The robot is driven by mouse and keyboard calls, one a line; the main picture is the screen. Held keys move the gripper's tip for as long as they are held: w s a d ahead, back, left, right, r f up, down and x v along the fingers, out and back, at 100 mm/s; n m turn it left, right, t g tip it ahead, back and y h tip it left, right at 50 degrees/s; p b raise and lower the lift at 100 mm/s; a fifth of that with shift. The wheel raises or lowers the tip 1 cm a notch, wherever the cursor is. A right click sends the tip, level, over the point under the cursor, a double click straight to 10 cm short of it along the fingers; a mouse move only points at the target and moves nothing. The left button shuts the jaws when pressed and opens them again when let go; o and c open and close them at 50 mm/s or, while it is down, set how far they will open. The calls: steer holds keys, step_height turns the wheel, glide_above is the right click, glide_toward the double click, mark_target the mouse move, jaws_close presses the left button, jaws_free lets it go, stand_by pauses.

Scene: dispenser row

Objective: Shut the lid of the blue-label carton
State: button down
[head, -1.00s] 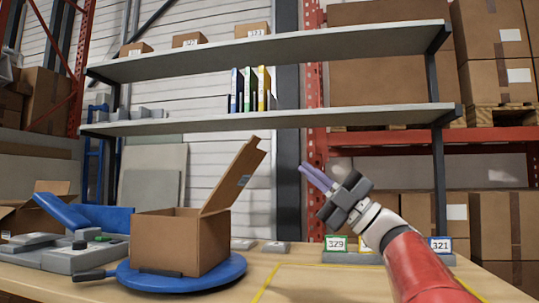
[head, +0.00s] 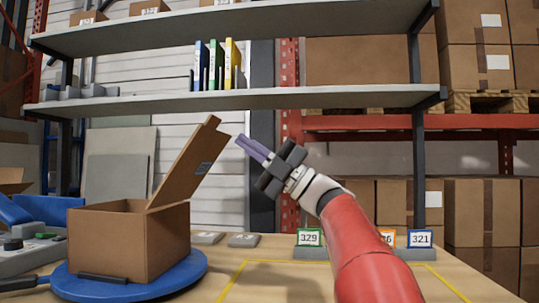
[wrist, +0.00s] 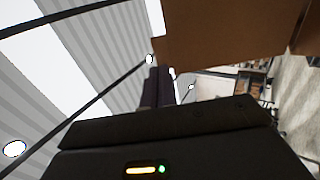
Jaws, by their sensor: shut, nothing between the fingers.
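The brown carton (head: 130,240) stands upright on a blue round turntable (head: 185,279) on the table. Its lid (head: 182,165) is open, hinged at the carton's right side and leaning up and to the right. My gripper (head: 240,141), with purple-grey fingers, is shut and empty. Its tips point up and left, just right of the lid's upper part, with a small gap seen in the head view. In the wrist view the shut fingers (wrist: 158,86) lie below a brown cardboard panel (wrist: 225,42); contact cannot be told.
A shelf (head: 240,101) with blue, green and yellow binders (head: 216,65) spans the back above the lid. Number cards, including a green-edged one (head: 310,237), stand at the table's right. Blue and grey items (head: 30,235) crowd the left. A yellow-taped area (head: 300,283) is bare.

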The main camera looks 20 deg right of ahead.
mark_target(216, 121)
steer(key=shift+p+x, duration=0.55)
steer(key=shift+x, duration=2.15)
steer(key=shift+a+r, duration=0.1)
steer(key=shift+r, duration=0.05)
